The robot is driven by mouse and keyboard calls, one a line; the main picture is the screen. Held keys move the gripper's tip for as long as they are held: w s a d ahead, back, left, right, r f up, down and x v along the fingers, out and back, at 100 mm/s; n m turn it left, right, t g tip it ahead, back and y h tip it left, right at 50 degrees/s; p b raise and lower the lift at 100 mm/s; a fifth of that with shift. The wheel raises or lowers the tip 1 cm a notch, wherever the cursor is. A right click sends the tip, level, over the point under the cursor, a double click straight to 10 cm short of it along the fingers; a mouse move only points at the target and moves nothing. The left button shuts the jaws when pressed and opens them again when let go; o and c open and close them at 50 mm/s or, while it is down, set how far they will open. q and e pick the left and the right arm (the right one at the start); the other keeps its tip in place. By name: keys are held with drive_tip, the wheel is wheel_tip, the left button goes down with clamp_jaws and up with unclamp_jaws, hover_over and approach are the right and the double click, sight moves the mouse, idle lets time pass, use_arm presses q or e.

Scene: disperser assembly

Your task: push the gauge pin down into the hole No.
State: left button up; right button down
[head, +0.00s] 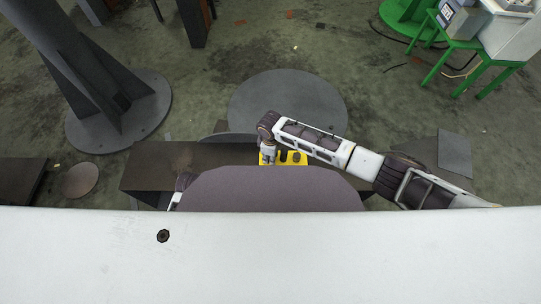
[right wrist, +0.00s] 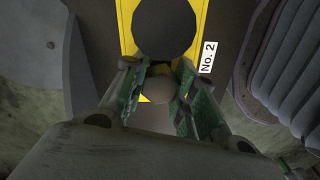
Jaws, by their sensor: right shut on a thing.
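My right gripper (head: 268,158) points down at the left end of the yellow block (head: 303,162) in the head view. In the right wrist view, my right gripper (right wrist: 162,92) has its green-padded fingers on both sides of a grey-brown round-topped piece (right wrist: 159,88), which looks like the gauge pin, and is shut on it. The pin is over the near end of the yellow block (right wrist: 127,30); its lower end and the hole are hidden.
A dark round piece (right wrist: 165,28) stands on the block just beyond the gripped pin. The block rests on a dark brown table (head: 150,168), whose left part is bare. A ribbed grey thing (right wrist: 288,70) is at the right in the wrist view.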

drive_tip(key=shift+f, duration=0.15)
drive_tip(key=c, duration=1.1)
unclamp_jaws()
drive_tip(key=shift+o, duration=0.2)
wheel_tip(320, 180, up, 12)
idle(0.7)
